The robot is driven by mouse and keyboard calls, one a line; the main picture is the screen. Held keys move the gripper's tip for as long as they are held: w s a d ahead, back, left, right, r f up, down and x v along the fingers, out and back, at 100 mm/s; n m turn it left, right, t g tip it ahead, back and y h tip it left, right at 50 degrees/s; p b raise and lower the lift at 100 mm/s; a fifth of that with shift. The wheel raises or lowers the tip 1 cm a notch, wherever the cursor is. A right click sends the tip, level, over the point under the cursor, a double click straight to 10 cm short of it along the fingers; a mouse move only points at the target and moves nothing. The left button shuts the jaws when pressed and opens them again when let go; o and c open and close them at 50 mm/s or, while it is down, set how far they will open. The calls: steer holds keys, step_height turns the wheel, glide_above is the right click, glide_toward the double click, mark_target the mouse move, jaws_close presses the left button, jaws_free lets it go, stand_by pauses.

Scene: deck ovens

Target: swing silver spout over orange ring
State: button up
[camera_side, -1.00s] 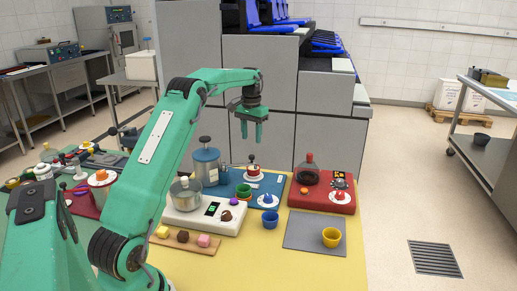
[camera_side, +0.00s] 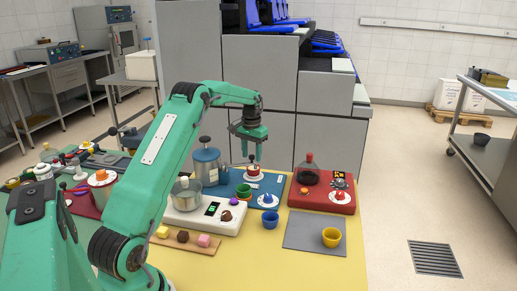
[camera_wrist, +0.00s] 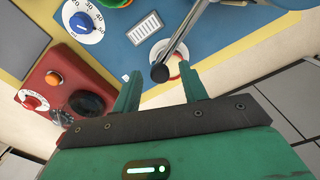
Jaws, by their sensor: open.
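The silver spout (camera_wrist: 182,38) is a slim metal arm in the wrist view, running down from the top edge to a round black knob. The knob sits between the tips of my gripper (camera_wrist: 160,75), which is open; I cannot tell whether a finger touches it. Behind the spout is a white disc with an orange-red ring (camera_wrist: 177,66), partly hidden by the spout and a finger. In the side view my gripper (camera_side: 251,158) hangs just above this red-and-white round piece (camera_side: 253,173) on the blue panel. The spout is hard to make out there.
The blue panel (camera_side: 265,184) also bears a blue-and-white dial (camera_side: 268,200). A red unit (camera_side: 318,203) with a dark flask (camera_side: 307,176) is at right. A tall blue-grey canister (camera_side: 206,165) and a white scale (camera_side: 199,220) stand at left.

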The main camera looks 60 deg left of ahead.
steer(key=shift+c, duration=0.4)
jaws_close()
steer(key=shift+d, duration=0.1)
steer(key=s+d+m, duration=0.6)
steer(key=s+m, duration=0.2)
steer(key=m, duration=0.4)
steer(key=shift+d+m, duration=0.15)
steer(key=shift+m, duration=0.15)
steer(key=shift+s, duration=0.15)
steer(key=shift+o, duration=0.4)
jaws_free()
